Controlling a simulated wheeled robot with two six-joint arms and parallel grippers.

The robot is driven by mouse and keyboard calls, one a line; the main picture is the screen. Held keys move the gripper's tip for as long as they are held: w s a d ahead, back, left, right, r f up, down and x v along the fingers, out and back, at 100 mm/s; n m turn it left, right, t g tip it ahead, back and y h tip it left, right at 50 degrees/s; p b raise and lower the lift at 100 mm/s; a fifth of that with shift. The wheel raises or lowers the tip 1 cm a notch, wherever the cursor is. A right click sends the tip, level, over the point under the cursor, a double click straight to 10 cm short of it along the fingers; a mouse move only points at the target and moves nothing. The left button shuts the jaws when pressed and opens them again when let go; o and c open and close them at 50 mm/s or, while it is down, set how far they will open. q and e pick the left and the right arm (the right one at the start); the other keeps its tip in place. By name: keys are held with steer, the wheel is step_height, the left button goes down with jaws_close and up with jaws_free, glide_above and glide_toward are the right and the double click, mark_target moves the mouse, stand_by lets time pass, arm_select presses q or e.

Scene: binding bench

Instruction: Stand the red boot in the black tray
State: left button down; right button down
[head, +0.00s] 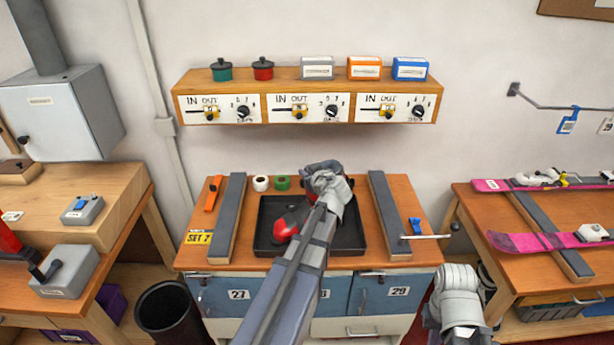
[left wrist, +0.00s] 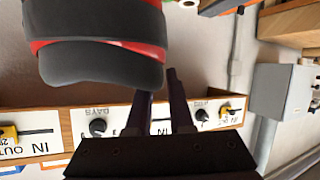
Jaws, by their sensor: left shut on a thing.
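My left gripper (head: 322,168) is over the back of the tray, and my left arm hides much of what lies beneath. Small red patches show beside the gripper; I cannot tell whether they belong to the same boot. In the left wrist view a red boot with a thick dark band (left wrist: 100,62) is close against the fingers (left wrist: 160,90). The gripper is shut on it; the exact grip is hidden.
Grey rails (head: 228,220) and (head: 390,215) flank the tray. An orange tool (head: 213,193), white and green rolls (head: 261,183) and a blue-handled tool (head: 417,227) lie on the bench. A wooden shelf (head: 305,78) with dials hangs above.

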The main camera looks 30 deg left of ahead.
arm_select(q)
steer(key=c, duration=1.2)
jaws_free()
steer(key=shift+c, duration=0.2)
steer(key=o, duration=0.4)
steer(key=shift+o, duration=0.2)
steer(key=shift+s+d+r, duration=0.1)
steer(key=shift+d+r, duration=0.05)
steer(key=shift+r, duration=0.05)
steer(key=p+v, duration=0.4)
steer(key=v, duration=0.7)
steer(key=shift+s+d+p, duration=0.2)
steer(key=shift+d+p, duration=0.1)
